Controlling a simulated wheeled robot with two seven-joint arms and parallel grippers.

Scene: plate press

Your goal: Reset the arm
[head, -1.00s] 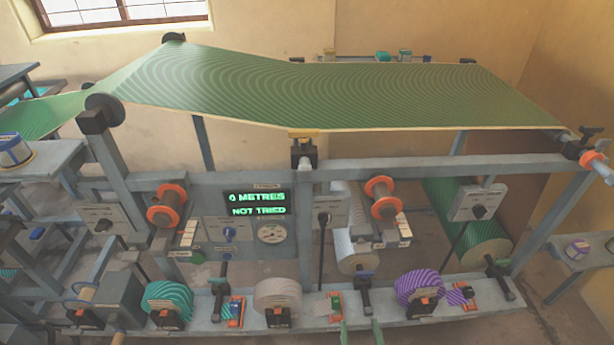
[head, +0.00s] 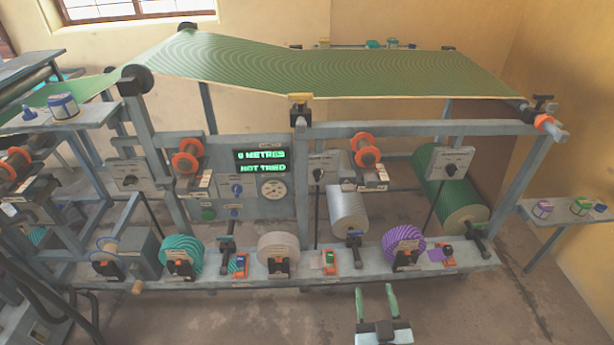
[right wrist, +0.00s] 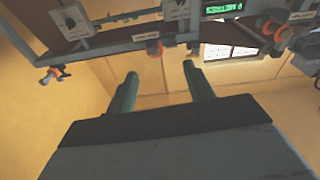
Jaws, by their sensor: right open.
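My right gripper (head: 376,303) stands at the bottom of the head view, in front of the press's lower shelf. Its two green fingers are apart with nothing between them. In the right wrist view the fingers (right wrist: 160,92) are spread and empty, with the machine and the yellow wall beyond. The plate press (head: 400,128) fills the middle of the head view, with a green patterned web (head: 340,72) across its top. Its display (head: 262,161) reads "0 METRES NOT TRIED". My left gripper is not seen.
The lower shelf carries a teal roll (head: 183,256), a white roll (head: 278,252) and a purple roll (head: 404,246). A side table (head: 560,222) stands at the right with small coloured items. A grey table (head: 88,121) holds a blue-and-white tin (head: 63,107). Floor in front is open.

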